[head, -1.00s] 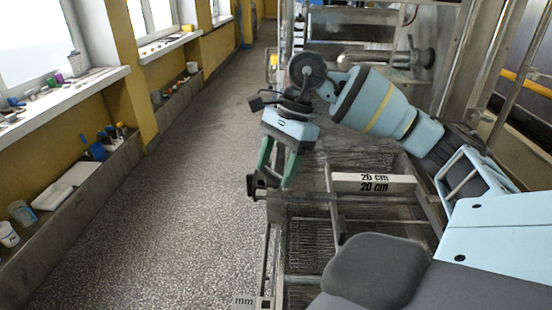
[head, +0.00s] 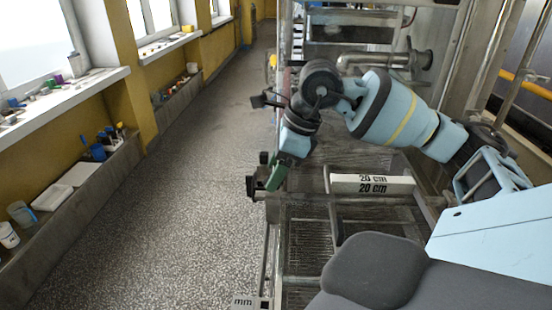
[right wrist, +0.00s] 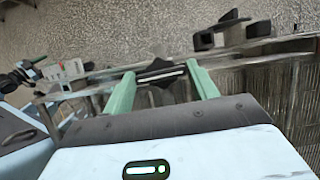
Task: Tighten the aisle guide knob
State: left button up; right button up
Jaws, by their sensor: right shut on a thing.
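A dark knob (head: 264,158) shows on the aisle side of the machine frame in the head view, partly hidden by my gripper. In the right wrist view the black lobed knob (right wrist: 160,72) sits between the two green fingers. My right gripper (head: 269,174) reaches down to the frame's aisle edge, and its fingers are shut on this knob; it also shows in the right wrist view (right wrist: 161,68). In the head view one finger mostly hides the other. My left gripper is not in view.
A second black knob or clamp (head: 252,187) sticks out on the nearer part of the frame; it also shows at upper right in the right wrist view (right wrist: 232,32). A white 20 cm bar (head: 372,184) lies over the wire mesh (head: 310,242). The aisle floor (head: 180,210) is clear.

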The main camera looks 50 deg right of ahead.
dwell(0.3)
jog(key=o, duration=1)
jog(key=shift+r, duration=0.1)
jog(key=v, duration=0.7)
jog(key=shift+r, duration=0.35)
jog(key=shift+s, duration=0.15)
